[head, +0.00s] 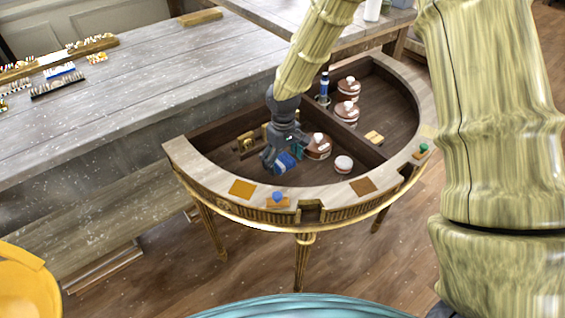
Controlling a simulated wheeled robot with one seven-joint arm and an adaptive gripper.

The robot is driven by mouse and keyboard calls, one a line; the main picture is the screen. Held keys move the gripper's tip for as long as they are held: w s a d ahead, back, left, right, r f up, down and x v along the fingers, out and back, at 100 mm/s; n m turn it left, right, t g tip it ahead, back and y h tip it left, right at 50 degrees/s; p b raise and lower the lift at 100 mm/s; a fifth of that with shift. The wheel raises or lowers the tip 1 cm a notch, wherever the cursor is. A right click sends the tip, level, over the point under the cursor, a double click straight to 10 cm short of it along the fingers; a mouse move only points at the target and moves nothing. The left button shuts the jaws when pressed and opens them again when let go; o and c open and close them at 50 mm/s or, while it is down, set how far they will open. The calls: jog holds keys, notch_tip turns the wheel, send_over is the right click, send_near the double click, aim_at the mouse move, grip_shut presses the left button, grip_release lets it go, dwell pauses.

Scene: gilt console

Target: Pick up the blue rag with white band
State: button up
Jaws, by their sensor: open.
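The blue rag (286,164) shows as a small blue patch with a pale stripe, inside the front left part of the half-round console (207,180). My gripper (279,161) is open and points down at the rag, with its dark fingers around or just above it. The fingers hide part of the rag. I cannot tell whether they touch it.
Brown and white round items (318,147) stand right of my gripper, near a small white-topped one (343,164). A dark divider (365,148) splits the console. A blue bottle (324,84) stands behind. Gold pieces (246,141) lie to the left.

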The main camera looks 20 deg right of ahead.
aim_at(283, 160)
jog(key=c, duration=1)
notch_tip(283, 160, up, 10)
dwell(0.3)
